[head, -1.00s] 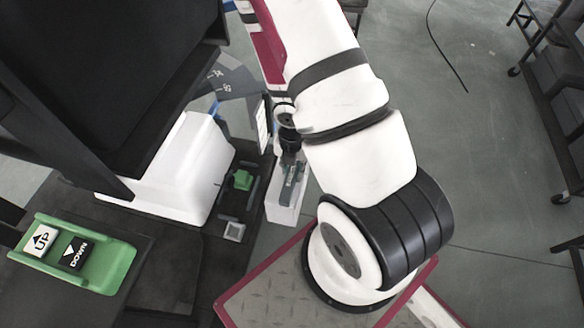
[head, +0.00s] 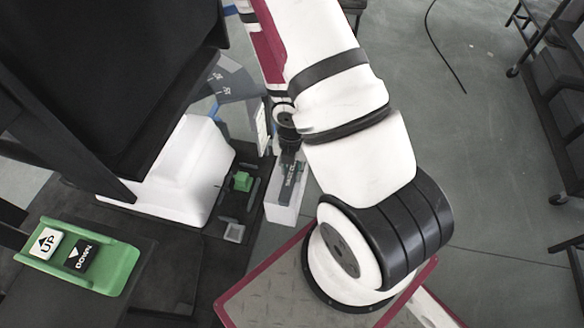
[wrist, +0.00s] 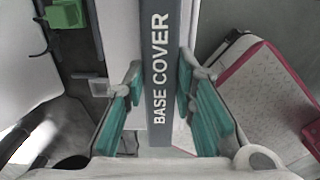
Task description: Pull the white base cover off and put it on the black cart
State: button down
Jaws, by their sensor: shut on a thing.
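The base cover's grey handle bar (wrist: 160,75), lettered BASE COVER, stands between my gripper's teal fingers in the wrist view, with white surface (wrist: 122,35) beside it. My gripper (wrist: 160,110) is shut on this bar. In the head view the white base cover (head: 284,212) shows as a narrow white box below my gripper (head: 290,172), at the side of the dark lift base; my arm hides part of it. A black wheeled cart (head: 553,110) with shelves stands at the right edge of the head view, apart from my gripper.
A large white housing (head: 190,165) and a black column (head: 110,60) stand left of my gripper. A green UP/DOWN panel (head: 105,268) is at lower left. A dark base with a green block (head: 242,181) lies close by. Open grey floor (head: 460,160) spreads to the right.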

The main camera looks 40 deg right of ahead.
jog(key=shift+r+p, duration=3.45)
jog(key=shift+r, duration=0.05)
